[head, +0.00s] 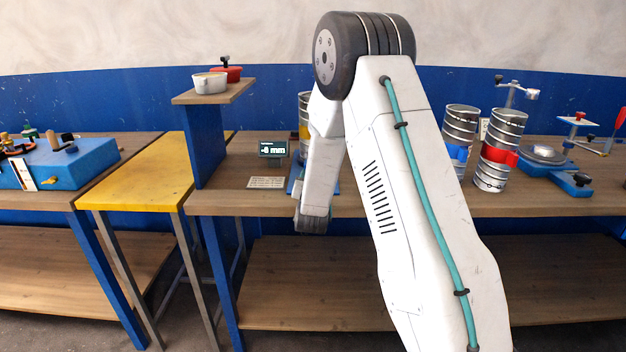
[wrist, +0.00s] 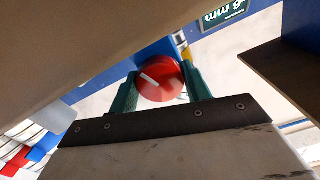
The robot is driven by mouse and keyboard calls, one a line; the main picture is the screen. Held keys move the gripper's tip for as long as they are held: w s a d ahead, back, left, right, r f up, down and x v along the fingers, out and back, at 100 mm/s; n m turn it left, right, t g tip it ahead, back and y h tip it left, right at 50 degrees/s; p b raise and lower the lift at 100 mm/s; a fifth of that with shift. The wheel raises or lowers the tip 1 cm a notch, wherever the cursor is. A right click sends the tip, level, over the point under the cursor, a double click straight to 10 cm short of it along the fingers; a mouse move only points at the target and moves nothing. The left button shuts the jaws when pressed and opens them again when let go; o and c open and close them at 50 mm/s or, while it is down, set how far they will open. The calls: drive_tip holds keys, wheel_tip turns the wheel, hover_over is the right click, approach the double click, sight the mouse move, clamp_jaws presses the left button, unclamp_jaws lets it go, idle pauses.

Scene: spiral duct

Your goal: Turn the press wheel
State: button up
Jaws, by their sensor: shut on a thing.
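The press wheel (wrist: 158,82) is a round red knob with a white mark line, seen in the wrist view. My gripper (wrist: 163,76) has its two green fingers on either side of the wheel and is shut on it. In the head view my own arm covers the wheel and the gripper. A small dark display (head: 273,149) on the bench shows a reading in mm; it also appears upside down in the wrist view (wrist: 225,15).
A silver duct with a yellow band (head: 304,115) is partly behind my arm. Ducts with a blue band (head: 457,150) and a red band (head: 499,155) stand to the right. A raised wooden shelf (head: 213,95) holds two pots on the left. A label card (head: 266,183) lies before the display.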

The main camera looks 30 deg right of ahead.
drive_tip(key=shift+m, duration=0.4)
drive_tip(key=o, duration=1)
drive_tip(key=shift+v, duration=3.9)
